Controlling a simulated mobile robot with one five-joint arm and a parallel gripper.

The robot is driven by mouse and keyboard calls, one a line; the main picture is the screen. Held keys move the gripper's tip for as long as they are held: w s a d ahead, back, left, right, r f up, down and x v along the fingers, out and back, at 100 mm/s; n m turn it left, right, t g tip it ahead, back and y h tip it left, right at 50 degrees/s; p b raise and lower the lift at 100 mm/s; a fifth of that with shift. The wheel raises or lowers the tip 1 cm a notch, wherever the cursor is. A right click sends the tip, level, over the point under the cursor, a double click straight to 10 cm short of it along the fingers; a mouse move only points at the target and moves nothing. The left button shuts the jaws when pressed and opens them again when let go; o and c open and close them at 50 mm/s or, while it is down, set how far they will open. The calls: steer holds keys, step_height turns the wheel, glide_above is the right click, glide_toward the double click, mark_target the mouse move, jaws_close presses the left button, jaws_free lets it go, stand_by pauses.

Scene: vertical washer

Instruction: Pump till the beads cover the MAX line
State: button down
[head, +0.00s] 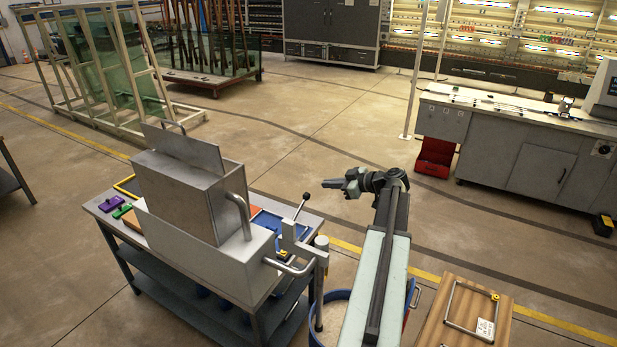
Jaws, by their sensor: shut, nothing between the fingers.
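A grey metal washer-like box (190,198) stands on a work table, with its lid (184,149) tilted up. At its right side is a pump-like fitting with a lever (300,207) ending in a dark knob, and bent pipes (289,267). A blue-rimmed drum (332,295) stands on the floor below, partly hidden by my arm; its pale contents are unclear. No beads or MAX line can be made out. My gripper (327,184) is shut and empty, pointing left, up and to the right of the lever knob and apart from it in the picture.
The work table (92,208) carries purple and green blocks (116,206) and a blue tray (264,220). A wooden-topped surface (433,327) with a metal frame stands at lower right. A grey counter (500,150) stands at right. Open floor (290,120) lies beyond the table.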

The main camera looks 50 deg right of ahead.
steer(key=shift+d+r, duration=0.15)
steer(key=shift+r, duration=0.15)
steer(key=w+f+b, duration=0.7)
steer(key=w+b, duration=0.1)
steer(key=shift+w+a+f, duration=0.35)
steer(key=shift+a+f, duration=0.05)
steer(key=shift+r, duration=0.1)
